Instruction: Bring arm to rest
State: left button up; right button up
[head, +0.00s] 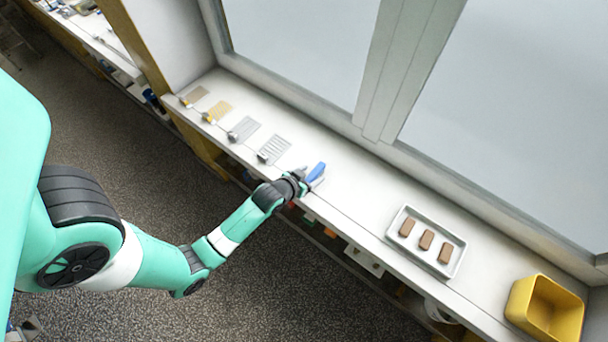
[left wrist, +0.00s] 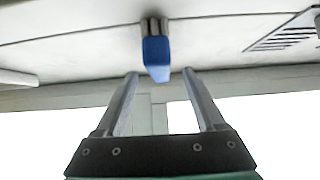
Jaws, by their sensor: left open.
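My left arm, teal with black joints, reaches in from the left in the head view. Its gripper (head: 304,181) is over the front part of the white counter (head: 350,200). In the left wrist view the two fingers (left wrist: 160,88) stand apart with nothing between them. A blue block-like piece with a grey metal end (left wrist: 157,58) lies beyond the fingertips there. In the head view the blue piece (head: 317,172) shows right beside the gripper; whether they touch I cannot tell. My right gripper is not in view.
A white tray (head: 394,226) with three brown bars stands on the counter to the right, and a yellow bin (head: 518,297) farther right. Several small mesh sheets, including a grey one (head: 274,149), lie to the left. Counter between gripper and tray is clear. A window wall runs behind.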

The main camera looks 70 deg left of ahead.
pick_arm(q)
jog(key=p+v, duration=0.1)
jog(key=v, duration=0.5)
jog(key=shift+r, duration=0.15)
jog(key=shift+d, duration=0.1)
